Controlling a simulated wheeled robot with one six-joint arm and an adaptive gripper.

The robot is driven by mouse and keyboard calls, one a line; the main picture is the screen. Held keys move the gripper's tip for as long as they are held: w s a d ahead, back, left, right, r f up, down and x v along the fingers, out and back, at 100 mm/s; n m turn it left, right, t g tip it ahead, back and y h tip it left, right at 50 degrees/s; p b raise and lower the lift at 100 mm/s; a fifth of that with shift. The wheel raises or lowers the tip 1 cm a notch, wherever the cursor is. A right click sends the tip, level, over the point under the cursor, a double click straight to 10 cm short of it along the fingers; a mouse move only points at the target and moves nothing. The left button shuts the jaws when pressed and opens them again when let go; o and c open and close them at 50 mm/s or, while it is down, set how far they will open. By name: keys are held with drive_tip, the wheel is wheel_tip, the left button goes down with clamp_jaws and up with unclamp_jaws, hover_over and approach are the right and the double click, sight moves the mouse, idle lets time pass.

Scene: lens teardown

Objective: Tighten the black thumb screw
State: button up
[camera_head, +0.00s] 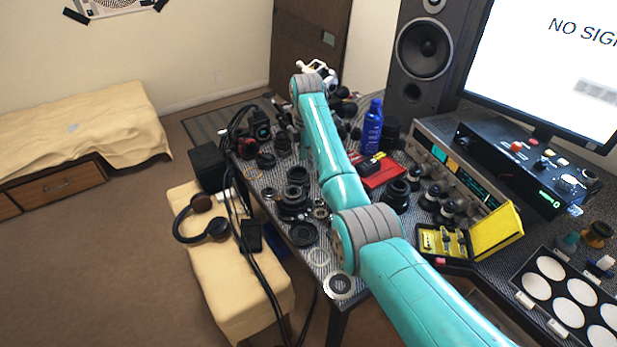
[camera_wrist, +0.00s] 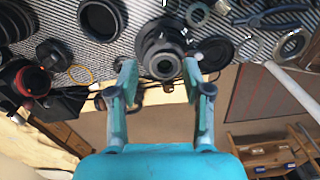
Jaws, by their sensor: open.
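I cannot pick out the black thumb screw for certain in either view. In the wrist view, a dark lens barrel (camera_wrist: 162,50) with a round opening points towards the camera, at the mat's edge. My gripper (camera_wrist: 160,72) is open, its two teal fingers spread left and right of the barrel's lower end in the picture. I see nothing held, and I cannot tell whether the fingers touch the barrel. In the head view my arm reaches over the table to its far end, and the fingers are not clear there.
Many lens parts crowd the table (camera_head: 340,310). A blue bottle (camera_head: 373,127), a red box (camera_head: 383,170) and a yellow case (camera_head: 497,233) stand right of my arm. Headphones (camera_head: 213,230) lie on a bench at left. Pliers (camera_wrist: 272,14) and a red-rimmed part (camera_wrist: 32,80) flank the barrel.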

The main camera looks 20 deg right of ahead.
sight(307, 184)
wheel_tip(307, 184, down, 9)
drive_tip(key=shift+f, duration=0.1)
idle(0.3)
clamp_jaws()
